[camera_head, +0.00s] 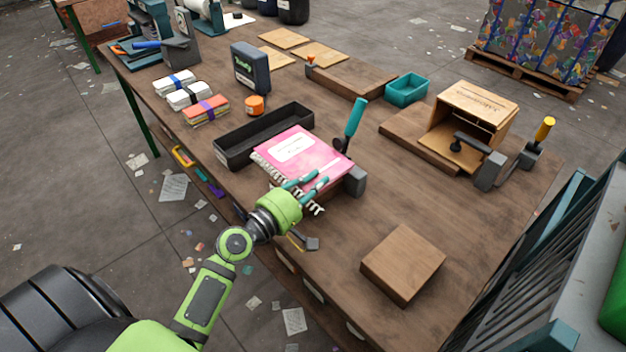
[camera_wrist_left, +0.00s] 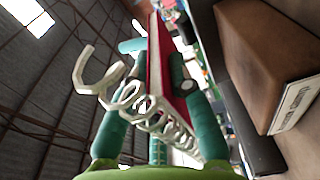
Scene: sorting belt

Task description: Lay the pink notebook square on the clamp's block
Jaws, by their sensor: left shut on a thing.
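The pink notebook (camera_head: 318,152) has a white label and a white spiral binding along its near edge. My left gripper (camera_head: 308,184) is shut on the notebook at that spiral edge. The left wrist view shows the notebook (camera_wrist_left: 155,60) edge-on between teal fingers. A clamp with a teal handle (camera_head: 354,118) stands behind the notebook's right side, and a grey part (camera_head: 355,181) shows at its right corner. The notebook hides most of what is beneath it, so I cannot tell whether it touches a block. My right gripper is in neither view.
A black tray (camera_head: 232,152) lies just left of the notebook. A wooden block (camera_head: 403,262) sits near the front right. A yellow-handled clamp (camera_head: 544,130) stands beside an open wooden box (camera_head: 480,100). Banded paper bundles (camera_head: 206,110) lie back left.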

